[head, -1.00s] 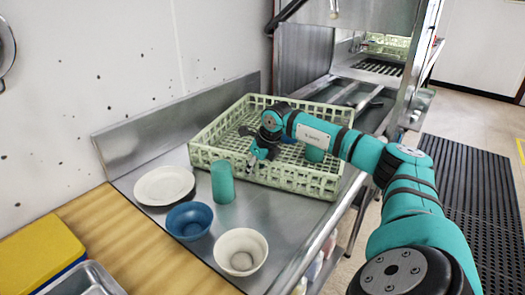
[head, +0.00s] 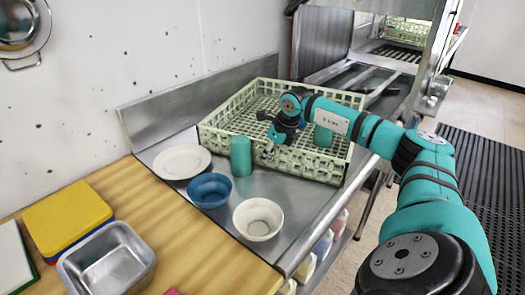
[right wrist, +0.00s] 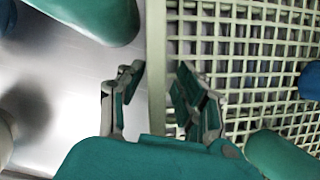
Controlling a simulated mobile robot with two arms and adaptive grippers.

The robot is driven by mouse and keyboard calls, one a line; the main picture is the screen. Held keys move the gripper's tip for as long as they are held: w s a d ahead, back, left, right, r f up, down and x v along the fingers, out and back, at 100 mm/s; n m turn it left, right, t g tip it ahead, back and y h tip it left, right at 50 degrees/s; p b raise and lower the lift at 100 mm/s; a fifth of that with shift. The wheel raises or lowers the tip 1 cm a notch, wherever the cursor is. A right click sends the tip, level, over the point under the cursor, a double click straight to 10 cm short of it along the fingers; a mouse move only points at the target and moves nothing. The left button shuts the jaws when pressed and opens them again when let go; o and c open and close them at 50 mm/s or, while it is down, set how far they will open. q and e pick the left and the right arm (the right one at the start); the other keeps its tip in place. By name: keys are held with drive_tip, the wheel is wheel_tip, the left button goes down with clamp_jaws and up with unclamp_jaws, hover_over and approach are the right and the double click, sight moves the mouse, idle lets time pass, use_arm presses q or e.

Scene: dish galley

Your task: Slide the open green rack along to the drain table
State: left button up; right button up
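The open green rack (head: 318,165) is a pale green lattice tray on the steel table (head: 300,215). A teal cup (head: 323,136) stands inside it, and a small blue item (right wrist: 311,80) shows at the edge of the right wrist view. My right gripper (head: 268,150) is at the rack's near wall. In the right wrist view my right gripper (right wrist: 160,70) is open, with one finger on each side of the rack wall (right wrist: 156,45) and gaps beside it. I cannot tell which surface is the drain table. My left gripper is not in view.
A teal cup (head: 241,157) stands just outside the rack's near wall, close to my right gripper. A white plate (head: 181,161), a blue bowl (head: 210,190) and a white bowl (head: 258,219) are nearby. The steel dish machine (head: 325,42) stands beyond the rack.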

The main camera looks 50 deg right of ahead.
drive_tip(key=shift+o, duration=1.1)
drive_tip(key=shift+s+d+r, duration=0.15)
drive_tip(key=shift+s+d, duration=0.15)
drive_tip(key=shift+s, duration=0.05)
drive_tip(key=shift+w+a, duration=0.2)
drive_tip(key=shift+w, duration=0.15)
drive_tip(key=shift+a+r, duration=0.1)
drive_tip(key=shift+r, duration=0.05)
drive_tip(key=v, duration=1.1)
drive_tip(key=shift+s+d+r, duration=0.25)
drive_tip(key=shift+s+d, duration=0.05)
drive_tip(key=shift+s, duration=0.15)
